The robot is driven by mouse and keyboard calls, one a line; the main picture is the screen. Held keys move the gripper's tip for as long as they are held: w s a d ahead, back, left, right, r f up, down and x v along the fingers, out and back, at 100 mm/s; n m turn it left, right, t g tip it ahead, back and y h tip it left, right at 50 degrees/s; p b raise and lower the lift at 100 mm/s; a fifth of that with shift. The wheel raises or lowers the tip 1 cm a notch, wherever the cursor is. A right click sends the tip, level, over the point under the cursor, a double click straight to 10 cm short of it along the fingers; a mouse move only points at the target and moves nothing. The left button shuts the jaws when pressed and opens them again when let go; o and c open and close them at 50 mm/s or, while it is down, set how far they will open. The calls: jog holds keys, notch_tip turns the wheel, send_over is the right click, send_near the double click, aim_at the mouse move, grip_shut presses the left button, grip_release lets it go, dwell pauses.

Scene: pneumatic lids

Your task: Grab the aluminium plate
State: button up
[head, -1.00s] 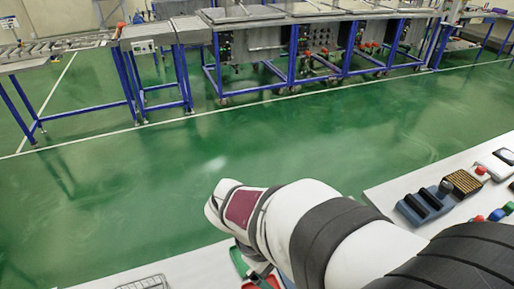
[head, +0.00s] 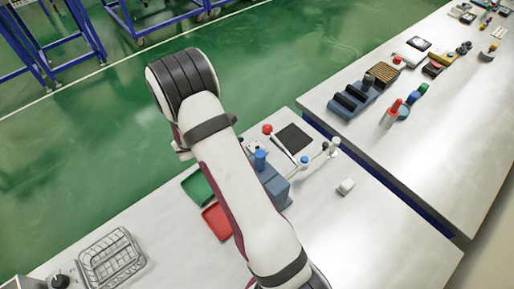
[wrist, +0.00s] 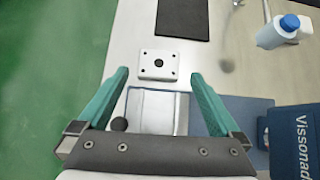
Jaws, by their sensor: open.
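The aluminium plate (wrist: 158,65) is a small pale square with a dark centre hole and small holes at its corners. It lies flat on the light table in the wrist view, just ahead of my gripper. My gripper (wrist: 160,77) is open, with one teal finger to the left and one to the right of the plate's near side. Nothing is between the fingertips that I can see held. In the head view my arm hides the gripper; a pale piece beside the arm (head: 257,145) may be the plate.
A blue-grey fixture (wrist: 291,140) with a metallic slot stands close at the right and below the fingers. A black mat (wrist: 182,18) lies beyond the plate; a blue-capped bottle (wrist: 274,36) is at upper right. Green (head: 197,186) and red (head: 217,221) trays and a wire basket (head: 111,258) lie left.

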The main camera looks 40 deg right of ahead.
aim_at(258, 148)
jog(key=x, duration=0.4)
jog(key=shift+d+r, duration=0.1)
jog(key=shift+w, duration=0.1)
jog(key=c, duration=1.3)
jog(key=shift+c, duration=0.3)
jog(key=shift+r, duration=0.15)
